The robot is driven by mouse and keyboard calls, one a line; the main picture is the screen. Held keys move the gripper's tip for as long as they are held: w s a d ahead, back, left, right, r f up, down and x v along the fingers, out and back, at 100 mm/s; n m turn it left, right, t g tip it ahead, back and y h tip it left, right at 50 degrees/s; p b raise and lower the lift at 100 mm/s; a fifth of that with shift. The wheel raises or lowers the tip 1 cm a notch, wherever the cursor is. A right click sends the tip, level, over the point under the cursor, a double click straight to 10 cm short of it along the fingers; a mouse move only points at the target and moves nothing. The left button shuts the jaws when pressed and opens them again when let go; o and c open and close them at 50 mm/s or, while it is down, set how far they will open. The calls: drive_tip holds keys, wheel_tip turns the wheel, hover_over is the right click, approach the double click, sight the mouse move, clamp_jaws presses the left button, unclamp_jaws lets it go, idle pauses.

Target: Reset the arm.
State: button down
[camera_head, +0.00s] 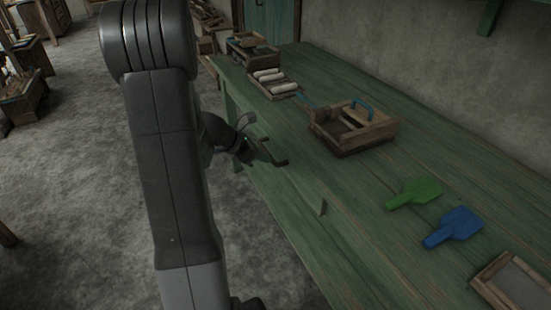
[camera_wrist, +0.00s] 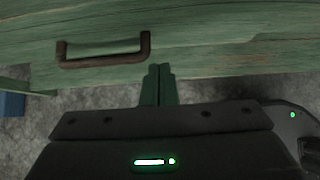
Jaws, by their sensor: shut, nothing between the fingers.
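My gripper (camera_wrist: 160,70) is shut and empty, its two green fingers side by side in the wrist view. In the head view my dark arm stands upright on the left, and my gripper is beside the front edge of the green workbench (camera_head: 340,185), partly hard to make out. A brown handle (camera_wrist: 104,54) on the green bench front lies ahead and left of the fingers in the wrist view, apart from them. In the head view a brown handle (camera_head: 272,156) shows just right of my gripper.
On the bench are a wooden tray with a blue handle (camera_head: 352,128), white rolls (camera_head: 275,82) in a tray, a green scoop-like tool (camera_head: 415,192), a blue one (camera_head: 455,227) and a framed panel (camera_head: 518,285). Grey floor (camera_head: 80,190) is open on the left.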

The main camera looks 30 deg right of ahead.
drive_tip(key=v, duration=0.5)
drive_tip(key=shift+a+p, duration=0.1)
drive_tip(key=shift+p, duration=0.3)
drive_tip(key=shift+f, duration=0.1)
drive_tip(key=b, duration=0.3)
approach(291, 164)
wheel_tip(291, 164, down, 4)
drive_tip(key=d, duration=0.3)
drive_tip(key=shift+d, duration=0.5)
drive_tip(key=shift+r, duration=0.25)
